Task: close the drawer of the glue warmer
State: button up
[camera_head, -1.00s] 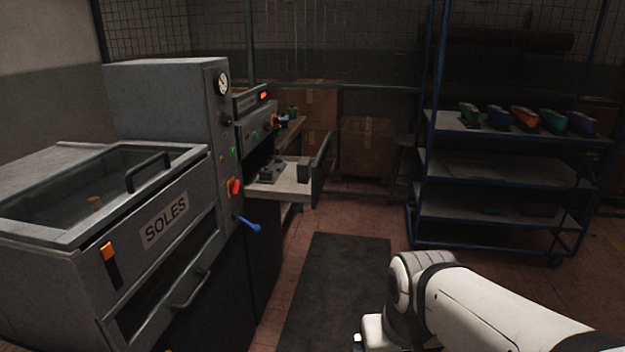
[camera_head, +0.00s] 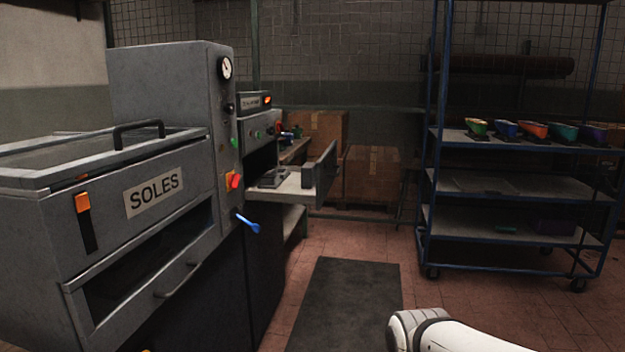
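The glue warmer appears to be the grey unit (camera_head: 258,128) behind the tall press column, with a small orange display on top; its label is too small to read. Its drawer (camera_head: 302,184) is pulled out to the right, with a flat tray surface, dark items on it and an upright front panel (camera_head: 326,172). My white arm shows at the bottom right, well apart from the drawer. My gripper is out of the picture.
The grey SOLES machine (camera_head: 115,225) fills the left, with a blue lever (camera_head: 248,224) sticking out. A dark mat (camera_head: 345,300) lies on the clear floor. A blue rack (camera_head: 510,190) with colored shoes stands right. Cardboard boxes (camera_head: 370,175) stand behind.

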aim_at(310, 184)
jog(key=z, duration=0.15)
jog(key=i, duration=2.3)
jog(key=z, duration=0.3)
